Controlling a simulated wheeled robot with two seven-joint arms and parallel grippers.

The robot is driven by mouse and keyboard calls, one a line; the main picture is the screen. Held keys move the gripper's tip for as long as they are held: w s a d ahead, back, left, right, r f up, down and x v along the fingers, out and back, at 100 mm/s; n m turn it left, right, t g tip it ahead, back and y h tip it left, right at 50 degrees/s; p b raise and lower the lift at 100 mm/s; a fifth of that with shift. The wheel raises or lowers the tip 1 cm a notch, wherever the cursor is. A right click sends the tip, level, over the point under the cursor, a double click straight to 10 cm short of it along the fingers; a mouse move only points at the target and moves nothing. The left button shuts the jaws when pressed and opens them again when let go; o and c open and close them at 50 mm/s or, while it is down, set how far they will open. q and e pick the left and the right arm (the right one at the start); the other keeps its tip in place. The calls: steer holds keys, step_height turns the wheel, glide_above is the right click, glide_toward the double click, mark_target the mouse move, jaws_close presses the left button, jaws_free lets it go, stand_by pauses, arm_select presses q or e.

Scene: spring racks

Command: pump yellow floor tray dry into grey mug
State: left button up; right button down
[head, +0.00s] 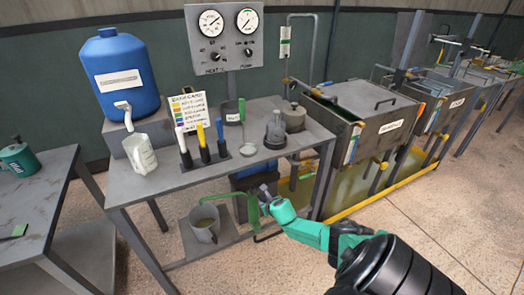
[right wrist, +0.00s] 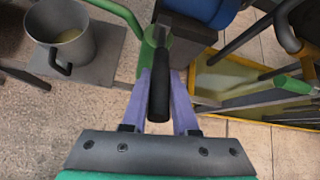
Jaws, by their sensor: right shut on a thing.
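My right gripper (head: 268,197) is shut on a black pump handle (right wrist: 158,97), which joins a green pump body; its purple fingers lie on either side of the handle in the right wrist view (right wrist: 161,82). A green spout (head: 226,194) curves from the pump over to the grey mug (head: 204,236), with its end near the rim. The mug stands upright on a grey plate; in the right wrist view the mug (right wrist: 82,48) holds some cloudy yellowish liquid. The yellow floor tray (head: 378,200) runs under the tanks and holds murky yellowish liquid. My left gripper is out of view.
A grey bench (head: 180,181) stands above the pump, carrying a white jug (head: 141,154), coloured-handled tools and bottles. Bench legs and a blue container (head: 252,181) crowd the pump. The floor in front is clear.

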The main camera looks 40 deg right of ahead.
steer(key=shift+d+r, duration=0.1)
steer(key=shift+r, duration=0.1)
steer(key=c, duration=0.7)
jaws_free()
steer(key=p+v, duration=0.4)
steer(key=v, duration=0.2)
steer(key=shift+s+r+p, duration=0.15)
steer(key=shift+r+p, duration=0.15)
steer(key=shift+p, duration=0.1)
steer(key=p+v, duration=0.2)
steer(key=v, duration=0.6)
steer(key=shift+s+f, duration=0.1)
steer(key=shift+f, duration=0.1)
